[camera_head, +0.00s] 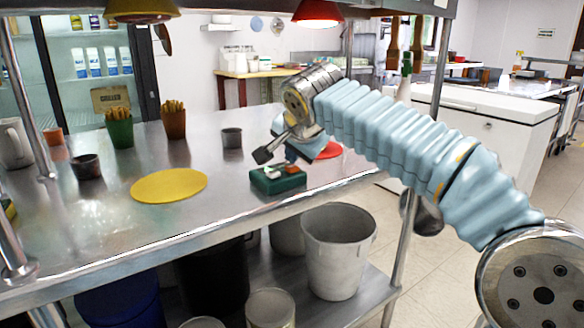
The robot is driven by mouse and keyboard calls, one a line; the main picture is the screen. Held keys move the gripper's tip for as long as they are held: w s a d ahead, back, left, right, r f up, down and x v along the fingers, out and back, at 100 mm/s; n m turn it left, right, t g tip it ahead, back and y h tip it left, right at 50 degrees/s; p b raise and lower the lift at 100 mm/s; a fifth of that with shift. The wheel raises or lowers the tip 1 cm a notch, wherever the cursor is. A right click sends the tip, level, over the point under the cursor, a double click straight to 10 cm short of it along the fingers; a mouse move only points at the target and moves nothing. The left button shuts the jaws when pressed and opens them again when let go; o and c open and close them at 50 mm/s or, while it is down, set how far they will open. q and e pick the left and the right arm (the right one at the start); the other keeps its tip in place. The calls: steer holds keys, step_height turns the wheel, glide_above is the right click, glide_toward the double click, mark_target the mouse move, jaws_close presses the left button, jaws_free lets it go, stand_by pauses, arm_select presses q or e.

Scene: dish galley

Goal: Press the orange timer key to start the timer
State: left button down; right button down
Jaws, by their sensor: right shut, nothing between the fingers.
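A small dark green timer box (278,181) sits on the steel counter near its front edge. On its top are a pale key (271,171) on the left and an orange key (292,169) on the right. My right gripper (264,154) hangs just above the back left of the box, and its dark fingertips are shut and empty. Part of my arm comes close behind the orange key; whether anything touches that key cannot be told. My left gripper is not in view.
A yellow round mat (169,186) lies left of the box and a red one (328,150) lies behind it to the right. A small dark cup (232,138) stands behind. Fry cups (174,122) stand farther left. Red (318,14) and yellow (143,9) lamps hang above.

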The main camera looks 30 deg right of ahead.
mark_target(294, 168)
steer(key=shift+f+b, duration=0.3)
steer(key=shift+f, duration=0.1)
steer(key=shift+r, duration=0.15)
stand_by(0.4)
steer(key=shift+r+p, duration=0.75)
steer(key=shift+p, duration=0.05)
step_height(294, 168, up, 3)
steer(key=p, duration=0.2)
steer(key=shift+p, duration=0.3)
steer(key=shift+r+p, duration=0.45)
steer(key=shift+r, duration=0.6)
